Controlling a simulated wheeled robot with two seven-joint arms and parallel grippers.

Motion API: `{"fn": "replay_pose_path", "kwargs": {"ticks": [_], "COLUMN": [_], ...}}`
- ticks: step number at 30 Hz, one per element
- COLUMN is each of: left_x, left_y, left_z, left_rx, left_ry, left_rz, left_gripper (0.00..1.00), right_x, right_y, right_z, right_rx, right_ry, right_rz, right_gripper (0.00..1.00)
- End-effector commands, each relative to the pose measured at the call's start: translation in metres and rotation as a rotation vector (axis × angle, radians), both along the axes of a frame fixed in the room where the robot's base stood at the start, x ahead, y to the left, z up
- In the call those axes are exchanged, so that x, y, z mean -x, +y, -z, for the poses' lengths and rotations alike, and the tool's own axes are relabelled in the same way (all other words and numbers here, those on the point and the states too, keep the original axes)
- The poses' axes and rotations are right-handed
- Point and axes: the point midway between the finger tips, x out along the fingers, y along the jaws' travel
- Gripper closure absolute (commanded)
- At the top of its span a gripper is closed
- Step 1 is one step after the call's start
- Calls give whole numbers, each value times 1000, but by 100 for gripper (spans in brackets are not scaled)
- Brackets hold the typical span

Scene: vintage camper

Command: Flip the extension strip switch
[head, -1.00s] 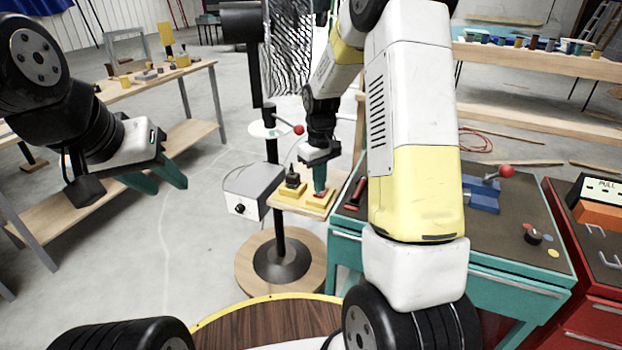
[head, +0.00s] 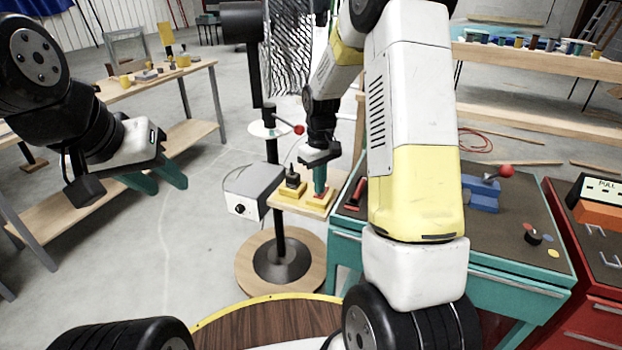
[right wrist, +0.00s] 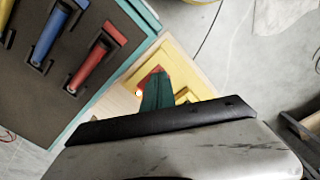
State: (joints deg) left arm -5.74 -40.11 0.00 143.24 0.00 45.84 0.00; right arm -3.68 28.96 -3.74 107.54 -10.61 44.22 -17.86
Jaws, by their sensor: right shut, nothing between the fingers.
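A yellow block with a red switch (head: 317,203) sits on a small wooden shelf in the head view. In the right wrist view the red part (right wrist: 149,78) shows on the yellow base (right wrist: 181,66), with a small bright spot beside the fingers. My right gripper (head: 319,192) is shut and empty, pointing down with its green fingertips at the red part. The fingertips (right wrist: 157,80) hide part of the switch, so I cannot tell its position or whether they touch it. My left gripper (head: 157,180) is open and empty, far to the left over the floor.
Another yellow block with a black knob (head: 292,185) stands just left of the switch. A grey box (head: 252,190) is beside the shelf. A teal cart (head: 450,262) with a red-knobbed lever (head: 506,171) is to the right. A workbench (head: 130,88) stands at the left.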

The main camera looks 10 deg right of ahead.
Motion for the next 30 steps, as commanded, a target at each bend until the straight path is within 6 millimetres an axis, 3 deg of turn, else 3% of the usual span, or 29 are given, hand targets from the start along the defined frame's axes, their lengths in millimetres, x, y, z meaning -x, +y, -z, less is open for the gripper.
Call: {"fn": "replay_pose_path", "kwargs": {"ticks": [21,30], "left_x": [0,0], "left_y": [0,0], "left_z": [0,0], "left_rx": [0,0], "left_ry": [0,0], "left_rz": [0,0], "left_gripper": [64,64], "right_x": [-1,0], "right_y": [0,0], "right_z": [-58,-62], "right_rx": [-1,-1], "right_ry": [-4,-2], "right_rz": [-1,-1], "right_gripper": [100,100]}}
